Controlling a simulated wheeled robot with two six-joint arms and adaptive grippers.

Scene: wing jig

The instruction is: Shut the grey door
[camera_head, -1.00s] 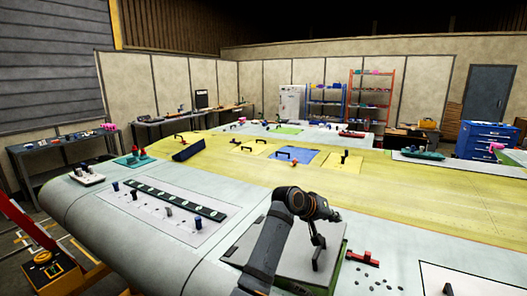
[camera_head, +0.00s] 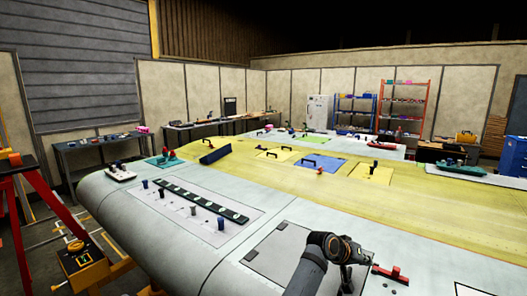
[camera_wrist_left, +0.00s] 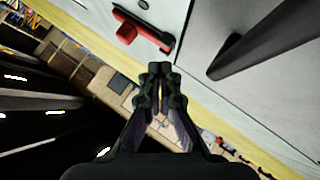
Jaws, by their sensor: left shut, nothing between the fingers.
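The grey door (camera_head: 285,250) is a flat panel in the pale wing top, at the front of the head view. It lies about level with the surface around it, with a dark outline and a small dark plate at its left corner. Its right part is hidden behind my left arm. My left gripper (camera_head: 347,281) is over the door's right side, shut and empty. In the left wrist view its fingertips (camera_wrist_left: 160,70) are together, with nothing between them. A pale panel with a dark bar (camera_wrist_left: 265,42) shows at upper right there. My right gripper is not in view.
A red clamp (camera_head: 390,273) lies on the wing just right of my left gripper. A black strip (camera_head: 200,202) with several knobs is to the left. A red stand with a yellow box (camera_head: 82,262) is at the far left.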

